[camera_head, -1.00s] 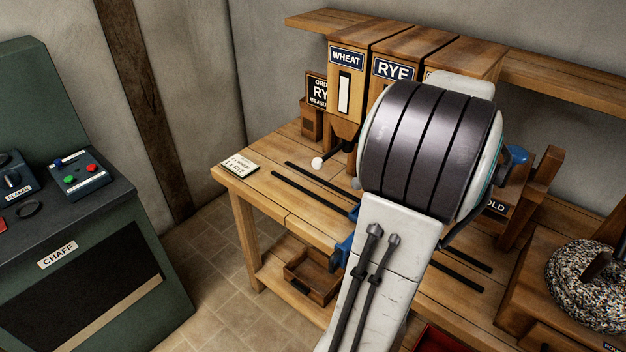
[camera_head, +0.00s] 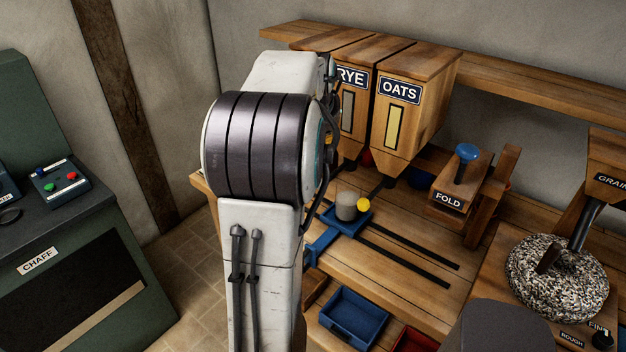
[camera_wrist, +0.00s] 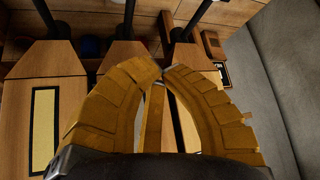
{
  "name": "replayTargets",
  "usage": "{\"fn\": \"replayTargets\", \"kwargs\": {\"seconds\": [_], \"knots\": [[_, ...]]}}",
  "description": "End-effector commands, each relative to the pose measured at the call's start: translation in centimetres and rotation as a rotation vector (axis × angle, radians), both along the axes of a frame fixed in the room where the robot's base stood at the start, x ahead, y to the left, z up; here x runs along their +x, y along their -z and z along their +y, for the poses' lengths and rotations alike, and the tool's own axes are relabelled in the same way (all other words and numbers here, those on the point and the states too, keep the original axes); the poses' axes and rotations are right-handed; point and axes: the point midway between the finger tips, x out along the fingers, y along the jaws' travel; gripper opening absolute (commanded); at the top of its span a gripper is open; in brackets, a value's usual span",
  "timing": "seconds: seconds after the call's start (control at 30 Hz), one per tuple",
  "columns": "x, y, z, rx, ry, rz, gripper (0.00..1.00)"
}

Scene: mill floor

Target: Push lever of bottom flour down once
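The rye hopper (camera_head: 333,97) and oats hopper (camera_head: 405,114) stand side by side on the bench. Where the wheat hopper stands is hidden behind my arm. A dark lever with a yellow knob (camera_head: 363,204) sticks out below the oats hopper; a red knob (camera_head: 366,157) shows partly below the rye hopper. In the wrist view, several hoppers appear inverted, one with a yellow window (camera_wrist: 43,130), and dark levers (camera_wrist: 125,22) run up past them. My gripper (camera_wrist: 162,72) has its yellow fingertips together in front of the hoppers, holding nothing visible. The head view does not show its fingers.
A grey cup (camera_head: 347,205) stands on a blue carriage (camera_head: 342,225) on dark rails. A FOLD press with a blue knob (camera_head: 467,152) and a grain mill stone (camera_head: 556,280) stand to the right. A blue tray (camera_head: 354,318) sits low in front. The chaff machine (camera_head: 85,270) is left.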

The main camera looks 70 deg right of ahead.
Motion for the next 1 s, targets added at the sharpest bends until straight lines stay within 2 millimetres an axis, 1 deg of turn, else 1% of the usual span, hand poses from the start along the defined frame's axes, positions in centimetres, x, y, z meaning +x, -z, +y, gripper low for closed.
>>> {"fn": "replayTargets", "kwargs": {"seconds": [0.37,0.57,0.77,1.0], "knots": [[0.0,0.0,0.0,-0.002,0.001,-0.001,0.00],[0.0,0.5,0.0,-0.002,0.001,-0.001,0.00],[0.0,1.7,0.0,-0.002,0.001,-0.001,0.00],[0.0,4.1,0.0,-0.001,0.001,-0.001,0.00]]}}
